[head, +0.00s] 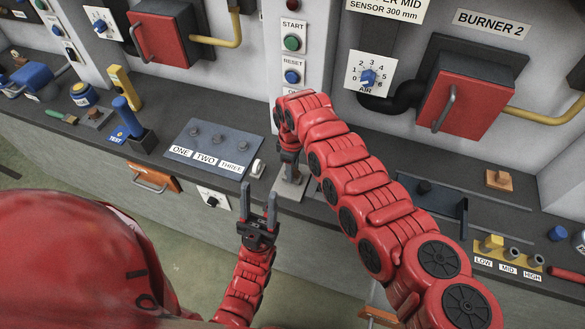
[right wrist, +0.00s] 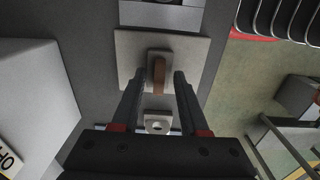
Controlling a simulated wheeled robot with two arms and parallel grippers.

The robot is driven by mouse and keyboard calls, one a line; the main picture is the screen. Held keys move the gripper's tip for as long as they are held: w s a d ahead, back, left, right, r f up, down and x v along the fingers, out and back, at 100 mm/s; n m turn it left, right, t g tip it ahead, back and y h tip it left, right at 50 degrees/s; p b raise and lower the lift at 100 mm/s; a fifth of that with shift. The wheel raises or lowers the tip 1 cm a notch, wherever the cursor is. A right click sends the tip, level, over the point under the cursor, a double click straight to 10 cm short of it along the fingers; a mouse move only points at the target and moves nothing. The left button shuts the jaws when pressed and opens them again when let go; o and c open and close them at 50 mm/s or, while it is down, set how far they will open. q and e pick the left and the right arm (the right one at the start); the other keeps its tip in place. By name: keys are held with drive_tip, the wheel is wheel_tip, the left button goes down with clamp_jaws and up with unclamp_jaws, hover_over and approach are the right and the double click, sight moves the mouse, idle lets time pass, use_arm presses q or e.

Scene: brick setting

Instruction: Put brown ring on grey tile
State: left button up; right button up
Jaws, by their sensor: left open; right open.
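The grey tile (head: 289,190) lies on the dark counter, just right of the label board, and also shows in the right wrist view (right wrist: 191,50). A narrow brown piece (right wrist: 158,76), apparently the brown ring seen edge-on, is over the tile between my right fingers. I cannot tell whether it rests on the tile or touches a finger. My right gripper (head: 290,172) points down at the tile, open, with a finger on each side of the brown piece in the right wrist view (right wrist: 155,88). My left gripper (head: 258,202) is open and empty in front of the counter edge.
A white cylinder (head: 257,168) stands left of the tile, near the board labelled ONE, TWO, THREE (head: 222,138). A blue-handled lever (head: 128,115) is further left. A brown block with a knob (head: 498,180) and a dark tray (head: 431,198) lie to the right, beyond my right arm.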

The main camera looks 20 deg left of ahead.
wheel_tip(320, 180, up, 12)
drive_tip(key=b, duration=0.4)
drive_tip(key=shift+r+b, duration=0.2)
drive_tip(key=shift+b, duration=0.1)
